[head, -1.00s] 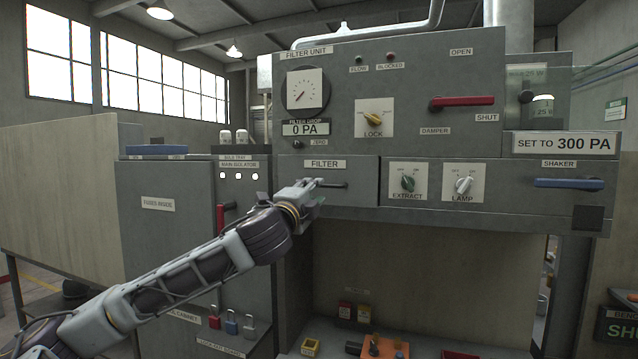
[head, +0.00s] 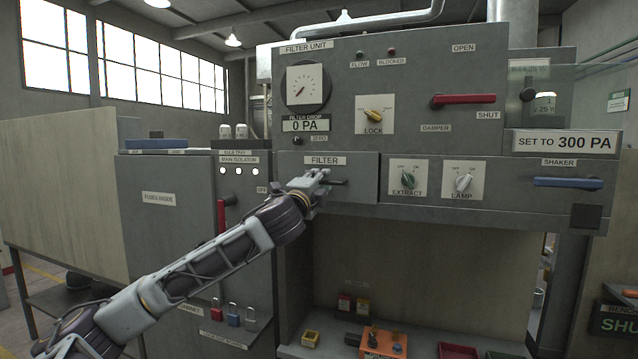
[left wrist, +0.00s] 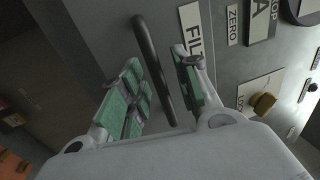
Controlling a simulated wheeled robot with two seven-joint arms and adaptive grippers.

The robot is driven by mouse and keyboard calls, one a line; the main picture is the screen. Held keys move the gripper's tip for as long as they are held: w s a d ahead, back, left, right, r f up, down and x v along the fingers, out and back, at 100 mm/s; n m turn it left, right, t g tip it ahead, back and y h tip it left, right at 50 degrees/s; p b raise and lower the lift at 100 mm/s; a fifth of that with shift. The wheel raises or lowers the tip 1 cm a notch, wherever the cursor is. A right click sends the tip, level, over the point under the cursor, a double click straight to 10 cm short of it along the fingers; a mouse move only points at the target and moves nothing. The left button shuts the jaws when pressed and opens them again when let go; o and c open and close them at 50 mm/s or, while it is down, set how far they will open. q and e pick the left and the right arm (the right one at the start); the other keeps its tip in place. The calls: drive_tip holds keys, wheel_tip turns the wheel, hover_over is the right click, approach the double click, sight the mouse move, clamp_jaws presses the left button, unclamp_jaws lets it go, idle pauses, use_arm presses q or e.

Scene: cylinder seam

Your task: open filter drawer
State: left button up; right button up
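The filter drawer (head: 358,168) is a grey front labelled FILTER, flush with the cabinet face as far as I can see. Its dark bar handle (head: 338,182) shows just right of my left gripper (head: 320,180) in the head view. In the left wrist view the handle (left wrist: 154,70) runs between the two green-padded fingers of my left gripper (left wrist: 160,88). The fingers are apart, with gaps to the bar, so the gripper is open around the handle without a visible grip. Part of the handle is hidden by the gripper in the head view. My right gripper is not in view.
The yellow LOCK knob (head: 374,115) sits above the drawer. The EXTRACT switch (head: 408,180) and LAMP switch (head: 463,183) are to its right. The main isolator cabinet (head: 180,225) stands left. Below the drawer is an open recess with small items on its floor.

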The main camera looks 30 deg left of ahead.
use_arm(q)
clamp_jaws()
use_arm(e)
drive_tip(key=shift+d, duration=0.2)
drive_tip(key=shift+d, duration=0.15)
use_arm(q)
drive_tip(key=shift+s+f, duration=0.1)
drive_tip(key=shift+s, duration=0.05)
